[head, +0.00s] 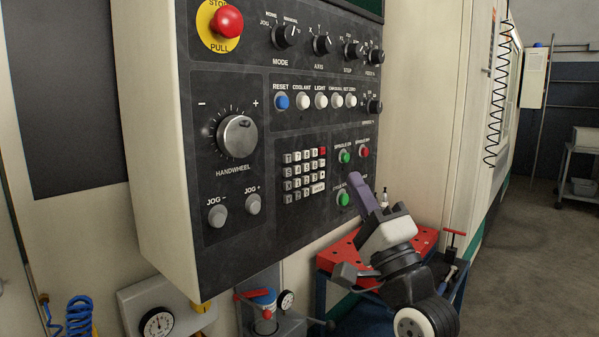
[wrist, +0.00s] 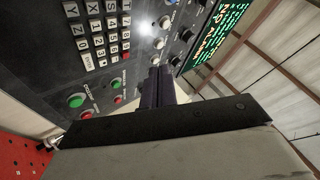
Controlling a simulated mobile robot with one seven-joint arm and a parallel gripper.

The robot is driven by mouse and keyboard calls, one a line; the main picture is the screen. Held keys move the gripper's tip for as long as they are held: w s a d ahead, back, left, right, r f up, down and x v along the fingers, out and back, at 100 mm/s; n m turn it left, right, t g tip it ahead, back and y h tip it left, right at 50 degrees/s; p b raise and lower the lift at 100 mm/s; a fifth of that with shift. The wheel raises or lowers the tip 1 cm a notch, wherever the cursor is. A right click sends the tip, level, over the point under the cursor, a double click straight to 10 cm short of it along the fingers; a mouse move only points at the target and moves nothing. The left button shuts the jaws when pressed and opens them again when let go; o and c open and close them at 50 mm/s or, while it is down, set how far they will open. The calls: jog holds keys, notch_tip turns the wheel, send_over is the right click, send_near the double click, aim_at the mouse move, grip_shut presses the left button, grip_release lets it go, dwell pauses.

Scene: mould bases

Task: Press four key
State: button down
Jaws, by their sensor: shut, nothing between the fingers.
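The keypad (head: 305,175) is a block of small pale keys with one red key, low on the dark control panel. The four key (head: 298,170) appears to be in its second row, left of centre; its label is hard to read. The keypad also shows at the upper left of the wrist view (wrist: 98,38). My gripper (head: 355,176) is shut and empty, its purple fingers pointing up toward the panel. In the head view the fingertips are to the right of the keypad, near the green button at the lower right, and apart from the keys.
Green (head: 343,198) and red (head: 364,152) buttons sit right of the keypad. A handwheel (head: 237,136), knobs, and a red stop button (head: 227,21) share the panel. A red-topped cart (head: 425,240) stands behind my arm. Open floor (head: 530,240) is at right.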

jog(key=p, duration=0.2)
send_near(299, 160)
jog(key=shift+d+x, duration=0.25)
jog(key=shift+x, duration=1)
jog(key=shift+d+x, duration=0.25)
jog(key=shift+x, duration=0.95)
jog(key=shift+w+r, duration=0.15)
jog(key=shift+r, duration=0.1)
jog(key=shift+w+a, duration=0.2)
jog(key=shift+a, duration=0.15)
jog(key=shift+w+a, duration=0.25)
jog(key=shift+a, duration=0.05)
dwell(0.5)
jog(key=shift+s+d, duration=0.5)
jog(key=shift+d, duration=0.15)
jog(key=shift+d, duration=0.1)
jog(key=shift+s+d+b, duration=0.25)
jog(key=shift+s+d, duration=0.45)
jog(key=shift+d, duration=0.3)
jog(key=shift+s+d+b, duration=0.2)
jog(key=shift+s+d, duration=0.55)
jog(key=shift+d, duration=0.2)
